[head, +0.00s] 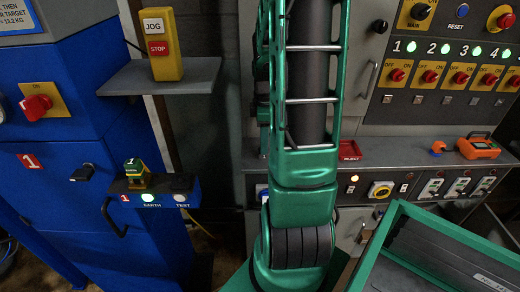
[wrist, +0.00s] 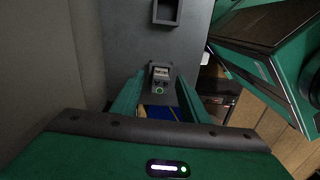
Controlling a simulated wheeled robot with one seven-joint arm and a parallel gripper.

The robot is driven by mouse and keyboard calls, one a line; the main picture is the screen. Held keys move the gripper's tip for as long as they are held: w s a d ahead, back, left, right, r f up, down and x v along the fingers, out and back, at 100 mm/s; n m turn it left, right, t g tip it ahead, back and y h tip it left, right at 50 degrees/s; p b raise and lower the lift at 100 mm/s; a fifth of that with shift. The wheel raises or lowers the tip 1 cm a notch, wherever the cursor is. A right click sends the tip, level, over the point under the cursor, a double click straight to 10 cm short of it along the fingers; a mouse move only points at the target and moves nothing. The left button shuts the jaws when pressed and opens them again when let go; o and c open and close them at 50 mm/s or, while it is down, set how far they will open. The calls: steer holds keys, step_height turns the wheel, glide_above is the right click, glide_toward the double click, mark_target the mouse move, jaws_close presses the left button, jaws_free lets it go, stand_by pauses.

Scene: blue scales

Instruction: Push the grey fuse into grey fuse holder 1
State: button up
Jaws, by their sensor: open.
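In the wrist view my gripper (wrist: 160,76) is open, its two green fingers spread apart. Between the fingers and beyond them is a small grey unit (wrist: 160,74) on a dark grey panel, with a pale window and a green-lit ring at its near end. It looks like a fuse holder, but I cannot read a number on it or tell whether the grey fuse is a separate part of it. I see no finger touching it. In the head view my green arm hides the gripper and whatever is in front of it.
A grey panel with numbered switches (head: 430,74) stands at the right, above a shelf with an orange device (head: 478,147). A green-rimmed tray (head: 445,235) is at lower right. At left are a blue cabinet (head: 60,130) and a yellow JOG/STOP box (head: 162,66) on a shelf.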

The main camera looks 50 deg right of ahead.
steer(key=shift+f, duration=0.4)
jaws_close()
steer(key=shift+r, duration=0.15)
step_height(320, 180, up, 9)
steer(key=shift+r, duration=0.15)
steer(key=shift+f, duration=3.55)
